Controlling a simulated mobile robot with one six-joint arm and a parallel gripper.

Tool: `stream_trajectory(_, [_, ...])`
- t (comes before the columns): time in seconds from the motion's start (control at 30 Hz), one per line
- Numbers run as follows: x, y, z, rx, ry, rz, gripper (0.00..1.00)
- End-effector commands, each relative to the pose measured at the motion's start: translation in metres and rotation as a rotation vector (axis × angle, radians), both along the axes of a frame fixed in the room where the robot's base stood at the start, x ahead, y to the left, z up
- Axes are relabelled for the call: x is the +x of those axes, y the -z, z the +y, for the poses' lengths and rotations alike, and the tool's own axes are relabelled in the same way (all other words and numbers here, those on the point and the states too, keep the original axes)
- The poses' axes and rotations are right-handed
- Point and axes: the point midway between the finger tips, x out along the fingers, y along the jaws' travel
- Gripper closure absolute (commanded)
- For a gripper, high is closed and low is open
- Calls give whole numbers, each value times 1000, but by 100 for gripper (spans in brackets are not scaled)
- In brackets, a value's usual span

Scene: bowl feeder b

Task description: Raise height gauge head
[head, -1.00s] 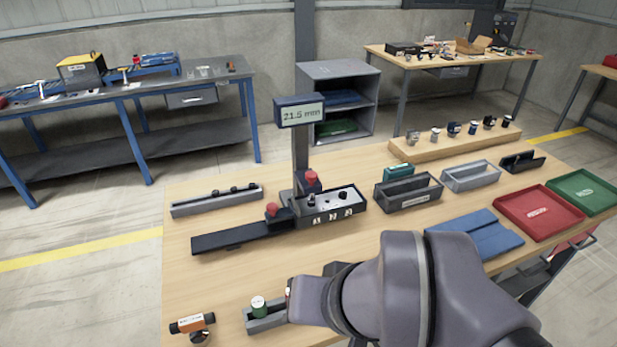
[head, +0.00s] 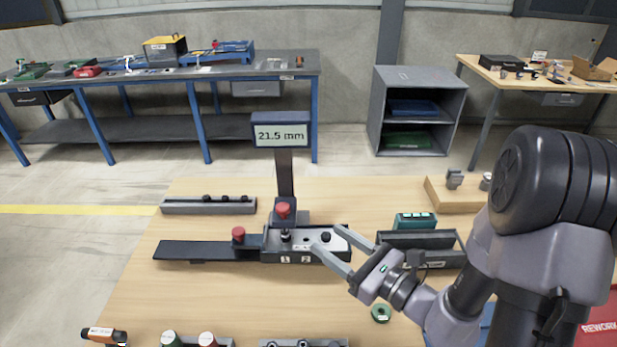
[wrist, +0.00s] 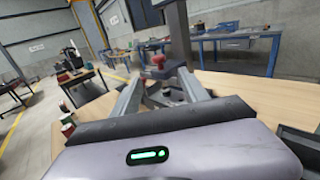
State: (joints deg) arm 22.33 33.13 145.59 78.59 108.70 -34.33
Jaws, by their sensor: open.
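The height gauge stands on the wooden table, with a dark column (head: 285,172) and a display (head: 280,131) reading 21.5 mm. Its head carries a red knob (head: 283,210) low on the column, above a base (head: 292,257) with numbered labels. A second red knob (head: 238,234) sits on the dark rail at the left. My gripper (head: 325,237) is open, its two fingers reaching left over the right part of the base, apart from the head's knob. In the wrist view the red knob (wrist: 159,62) shows beyond and between the fingers.
A dark grey tray (head: 450,241) and a teal block (head: 415,221) stand just right of the gauge. A grey rack (head: 208,207) lies behind left.

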Motion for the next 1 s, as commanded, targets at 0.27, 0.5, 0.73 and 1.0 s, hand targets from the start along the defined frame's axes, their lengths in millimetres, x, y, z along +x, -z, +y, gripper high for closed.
stream_trajectory(0.27, [39, 4, 31, 8, 17, 5, 48])
stream_trajectory(0.5, [88, 3, 77, 9, 18, 4, 48])
stream_trajectory(0.73, [119, 3, 106, 9, 19, 6, 48])
stream_trajectory(1.0, [130, 2, 115, 9, 20, 7, 48])
